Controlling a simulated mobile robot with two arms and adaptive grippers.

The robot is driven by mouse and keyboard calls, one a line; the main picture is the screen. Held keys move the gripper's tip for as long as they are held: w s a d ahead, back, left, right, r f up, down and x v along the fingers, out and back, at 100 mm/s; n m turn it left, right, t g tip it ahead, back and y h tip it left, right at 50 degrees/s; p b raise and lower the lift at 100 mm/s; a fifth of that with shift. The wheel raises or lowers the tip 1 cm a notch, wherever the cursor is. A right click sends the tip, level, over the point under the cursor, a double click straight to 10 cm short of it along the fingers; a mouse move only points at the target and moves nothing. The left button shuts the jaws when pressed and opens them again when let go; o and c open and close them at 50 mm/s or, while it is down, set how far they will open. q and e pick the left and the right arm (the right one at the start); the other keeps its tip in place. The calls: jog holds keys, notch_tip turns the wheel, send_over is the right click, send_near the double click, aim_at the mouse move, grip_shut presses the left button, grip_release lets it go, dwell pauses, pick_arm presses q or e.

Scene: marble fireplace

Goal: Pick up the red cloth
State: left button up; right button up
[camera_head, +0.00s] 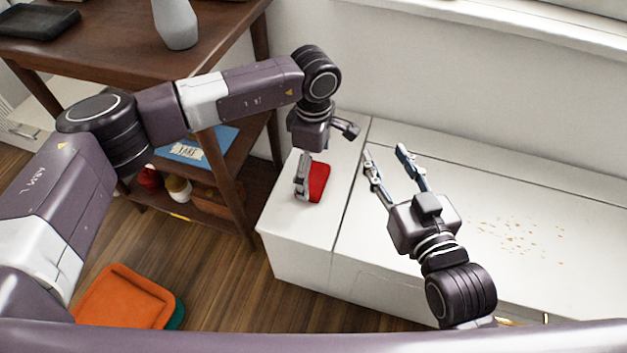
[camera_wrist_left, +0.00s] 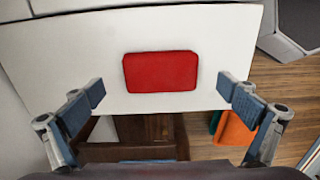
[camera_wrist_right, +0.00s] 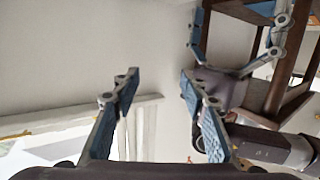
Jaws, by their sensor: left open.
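The red cloth (camera_head: 319,182) is a small folded rectangle lying flat on the left end of the white cabinet top (camera_head: 285,212). In the left wrist view the cloth (camera_wrist_left: 160,71) lies ahead of and between the fingers. My left gripper (camera_head: 325,160) is open above the cloth, pointing down, and partly hides it in the head view. In the left wrist view my left gripper (camera_wrist_left: 160,92) has its fingers wide apart with nothing between them. My right gripper (camera_head: 385,155) is open and empty over the cabinet, to the right of the cloth.
A dark wooden shelf unit (camera_head: 235,170) stands left of the cabinet, with a grey vase (camera_head: 175,22) on top. Orange cloth (camera_head: 125,297) lies on the floor. Small crumbs (camera_head: 520,236) are scattered on the cabinet's right part. The wall is close behind.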

aim_at(313, 176)
pick_arm(q)
notch_tip(313, 176, down, 3)
jog(key=shift+f, duration=0.1)
pick_arm(e)
jog(key=r, duration=0.1)
jog(key=r+t, duration=0.1)
jog(key=r, duration=0.1)
jog(key=r+t, duration=0.1)
jog(key=shift+w+a+r+y, duration=0.2)
jog(key=shift+w+a+y, duration=0.05)
jog(key=shift+a+y, duration=0.15)
pick_arm(q)
jog(key=c, duration=1.2)
